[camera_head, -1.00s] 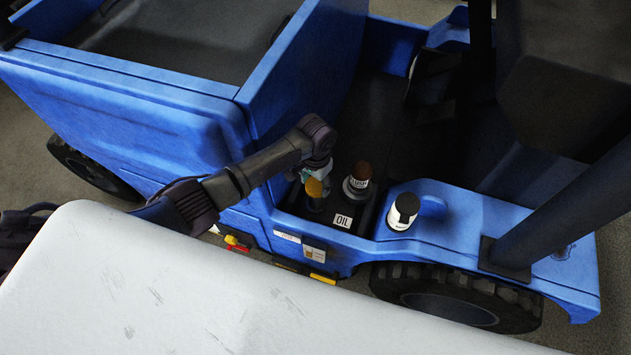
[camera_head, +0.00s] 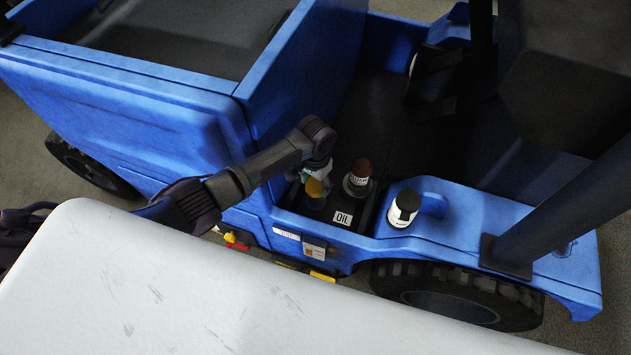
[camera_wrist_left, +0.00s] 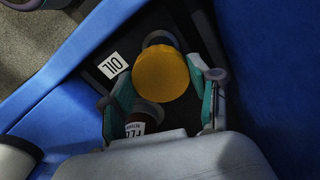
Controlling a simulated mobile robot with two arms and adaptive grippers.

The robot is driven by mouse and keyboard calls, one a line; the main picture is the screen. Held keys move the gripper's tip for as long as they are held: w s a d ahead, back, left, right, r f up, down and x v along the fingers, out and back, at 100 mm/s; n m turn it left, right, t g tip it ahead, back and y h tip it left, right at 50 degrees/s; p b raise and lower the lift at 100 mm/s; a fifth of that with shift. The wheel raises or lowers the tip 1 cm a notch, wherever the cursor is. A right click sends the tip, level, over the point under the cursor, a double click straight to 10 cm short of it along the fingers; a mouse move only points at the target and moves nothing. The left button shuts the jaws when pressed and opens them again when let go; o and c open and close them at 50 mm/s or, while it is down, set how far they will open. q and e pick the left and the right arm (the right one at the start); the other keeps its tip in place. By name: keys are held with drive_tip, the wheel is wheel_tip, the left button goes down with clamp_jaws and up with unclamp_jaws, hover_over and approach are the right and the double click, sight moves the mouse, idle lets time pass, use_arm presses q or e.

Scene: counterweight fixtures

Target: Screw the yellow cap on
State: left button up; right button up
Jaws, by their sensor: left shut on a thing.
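The yellow cap (camera_head: 314,187) sits over the left opening of the black recess in the blue vehicle, near the "OIL" label (camera_head: 342,218). It shows large and round in the left wrist view (camera_wrist_left: 161,74). My left gripper (camera_head: 316,176) is shut on the cap from above, its fingers on either side of it in the wrist view (camera_wrist_left: 165,92). A dark neck (camera_wrist_left: 158,38) shows just beyond the cap. The cap hides whether its threads are engaged. My right gripper is not in view.
A bottle with a brown cap and white label (camera_head: 357,180) stands close to the right of the yellow cap. A white bottle with a dark cap (camera_head: 404,209) stands on the blue ledge further right. A pale surface (camera_head: 200,290) fills the front.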

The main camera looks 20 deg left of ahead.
use_arm(q)
drive_tip(key=shift+f, duration=0.4)
drive_tip(key=o, duration=1)
